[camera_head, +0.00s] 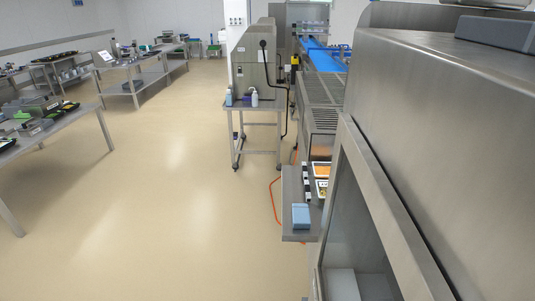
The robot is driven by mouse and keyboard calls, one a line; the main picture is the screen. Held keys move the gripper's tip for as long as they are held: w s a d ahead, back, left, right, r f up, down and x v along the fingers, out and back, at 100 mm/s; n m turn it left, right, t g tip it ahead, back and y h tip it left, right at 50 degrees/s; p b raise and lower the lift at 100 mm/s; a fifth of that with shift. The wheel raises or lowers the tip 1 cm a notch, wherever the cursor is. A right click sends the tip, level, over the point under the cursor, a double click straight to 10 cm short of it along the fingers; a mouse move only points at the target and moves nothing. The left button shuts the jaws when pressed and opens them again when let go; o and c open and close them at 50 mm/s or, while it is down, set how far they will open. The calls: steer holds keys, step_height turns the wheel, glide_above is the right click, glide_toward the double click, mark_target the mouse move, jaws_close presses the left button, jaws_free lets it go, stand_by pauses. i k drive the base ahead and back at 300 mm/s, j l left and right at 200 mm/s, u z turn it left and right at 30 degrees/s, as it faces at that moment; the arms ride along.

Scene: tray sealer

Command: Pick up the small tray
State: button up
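Two small trays sit by the steel ledge beside the sealer, in the middle right of the head view. One has orange contents (321,170); the nearer, pale one (321,187) holds something green and yellow. Both are partly cut off by the machine, and I cannot tell which of them, if either, is the small tray. Nothing is seen holding them. My gripper is not in view.
The large steel machine (450,120) fills the right side. A blue box (301,216) lies on the steel ledge (290,185). A wheeled stand (255,104) with bottles is beyond it. Worktables line the left (60,124). The beige floor (170,200) between is clear.

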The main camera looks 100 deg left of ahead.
mark_target(320, 171)
steer(key=u, duration=1.65)
steer(key=i+l+u, duration=0.15)
steer(key=u, duration=0.2)
steer(key=i+l+u, duration=0.15)
steer(key=u, duration=0.2)
steer(key=i+j, duration=0.15)
steer(key=j, duration=0.2)
steer(key=i+j+z, duration=0.1)
steer(key=j, duration=0.3)
steer(key=i+j, duration=0.15)
steer(key=j, duration=0.2)
steer(key=i+j+z, duration=0.1)
steer(key=j, duration=0.3)
steer(key=i+j, duration=0.1)
steer(key=j, duration=0.3)
steer(key=i+j+z, duration=0.15)
steer(key=j, duration=0.2)
